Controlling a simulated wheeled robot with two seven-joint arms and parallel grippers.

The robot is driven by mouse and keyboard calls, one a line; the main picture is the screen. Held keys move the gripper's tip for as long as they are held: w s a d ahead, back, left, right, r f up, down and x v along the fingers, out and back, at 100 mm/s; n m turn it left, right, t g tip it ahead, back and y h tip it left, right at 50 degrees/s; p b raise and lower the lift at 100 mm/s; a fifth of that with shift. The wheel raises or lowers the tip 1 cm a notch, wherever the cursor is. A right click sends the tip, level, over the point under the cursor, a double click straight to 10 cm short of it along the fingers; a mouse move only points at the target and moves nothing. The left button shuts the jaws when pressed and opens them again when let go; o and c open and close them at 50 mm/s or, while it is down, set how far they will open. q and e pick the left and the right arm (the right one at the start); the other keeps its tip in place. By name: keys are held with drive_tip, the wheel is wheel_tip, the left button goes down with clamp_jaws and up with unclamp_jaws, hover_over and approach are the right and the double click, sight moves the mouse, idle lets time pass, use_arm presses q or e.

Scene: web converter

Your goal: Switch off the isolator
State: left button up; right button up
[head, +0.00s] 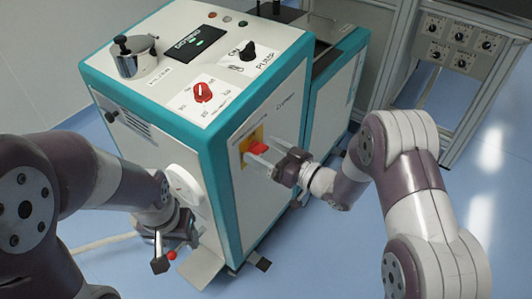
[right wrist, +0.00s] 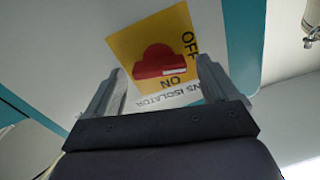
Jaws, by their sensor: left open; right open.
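The isolator is a red knob (head: 258,148) on a yellow plate (head: 246,141) on the right side of the white and teal machine. In the right wrist view, the knob (right wrist: 160,62) lies in front of the plate (right wrist: 183,22), between the labels OFF and ON. My right gripper (head: 264,154) is open, its fingers pointing at the knob from the right. In its wrist view, the fingers stand on either side of the knob; I cannot tell whether they touch it. My left gripper (head: 168,252) is open, low at the machine's front, away from the isolator.
The machine's top (head: 215,45) carries another red knob (head: 203,92), a black pump knob (head: 247,51), a display (head: 192,43) and a metal pot (head: 134,56). A small red ball (head: 171,255) is near my left gripper. A panel of several dials (head: 460,40) stands at the right.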

drive_tip(key=shift+a, duration=0.1)
drive_tip(key=shift+c, duration=0.3)
drive_tip(key=c, duration=1)
drive_tip(key=shift+f+n+b, duration=0.1)
drive_tip(key=shift+n+b, duration=0.2)
drive_tip(key=shift+n, duration=1)
drive_tip(key=o, duration=1.1)
drive_tip(key=shift+c, duration=0.2)
